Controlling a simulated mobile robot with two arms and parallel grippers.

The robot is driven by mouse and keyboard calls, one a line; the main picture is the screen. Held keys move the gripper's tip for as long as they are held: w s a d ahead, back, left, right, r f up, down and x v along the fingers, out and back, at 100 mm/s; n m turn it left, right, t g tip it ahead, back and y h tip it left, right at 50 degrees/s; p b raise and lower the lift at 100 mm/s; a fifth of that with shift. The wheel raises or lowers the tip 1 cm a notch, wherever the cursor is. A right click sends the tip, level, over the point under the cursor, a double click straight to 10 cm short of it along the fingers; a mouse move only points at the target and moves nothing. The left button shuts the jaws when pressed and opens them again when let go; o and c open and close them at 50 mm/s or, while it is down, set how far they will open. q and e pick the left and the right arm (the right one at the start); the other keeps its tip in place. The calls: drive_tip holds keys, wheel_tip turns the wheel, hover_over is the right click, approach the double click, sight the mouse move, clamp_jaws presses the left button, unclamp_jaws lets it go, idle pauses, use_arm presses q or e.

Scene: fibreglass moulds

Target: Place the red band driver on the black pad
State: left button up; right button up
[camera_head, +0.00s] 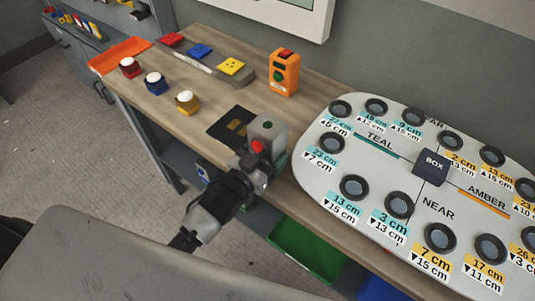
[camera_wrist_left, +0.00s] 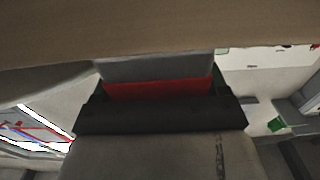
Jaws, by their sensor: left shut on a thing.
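My left gripper (camera_head: 258,157) is shut on the red band driver, at the table's front edge just right of the black pad. The driver's red band (camera_head: 257,146) shows between the fingers in the head view. The wrist view shows the grey and red driver (camera_wrist_left: 158,88) at the jaws, with the brown tabletop (camera_wrist_left: 160,30) beyond it. A grey block with a dark green spot (camera_head: 268,127) shows directly behind the fingers; I cannot tell whether it is part of the driver. The black pad (camera_head: 222,124) lies flat, with tan marks and its right side partly covered. My right gripper is not in view.
A white board (camera_head: 375,147) with several dark rings fills the right of the table. An orange box (camera_head: 284,75) stands behind the pad. Red, blue and yellow pieces with an orange tray (camera_head: 118,52) are at the far left. A green bin (camera_head: 305,250) is below the front edge.

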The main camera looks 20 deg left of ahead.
sight(259, 139)
use_arm(q)
wheel_tip(259, 139, up, 8)
drive_tip(key=shift+r, duration=0.15)
drive_tip(key=s+a+f+n+t+y, duration=0.1)
drive_tip(key=s+a+f+n+y, duration=0.2)
drive_tip(key=s+a+y, duration=0.3)
drive_tip(key=s+n, duration=0.1)
drive_tip(key=s, duration=0.2)
drive_tip(key=shift+f, duration=0.15)
drive_tip(key=w+d+r+m+h, duration=0.1)
drive_tip(key=w+d+h, duration=0.1)
drive_tip(key=w, duration=0.1)
drive_tip(key=w+d+r+m+h, duration=0.1)
drive_tip(key=w+d+h, duration=0.1)
drive_tip(key=w, duration=0.1)
drive_tip(key=w+d+r+m+g+h, duration=0.1)
drive_tip(key=w+d+m+h, duration=0.1)
drive_tip(key=w, duration=0.1)
drive_tip(key=shift+r, duration=0.15)
wheel_tip(259, 139, down, 10)
drive_tip(key=shift+r+p, duration=0.25)
drive_tip(key=shift+p, duration=0.25)
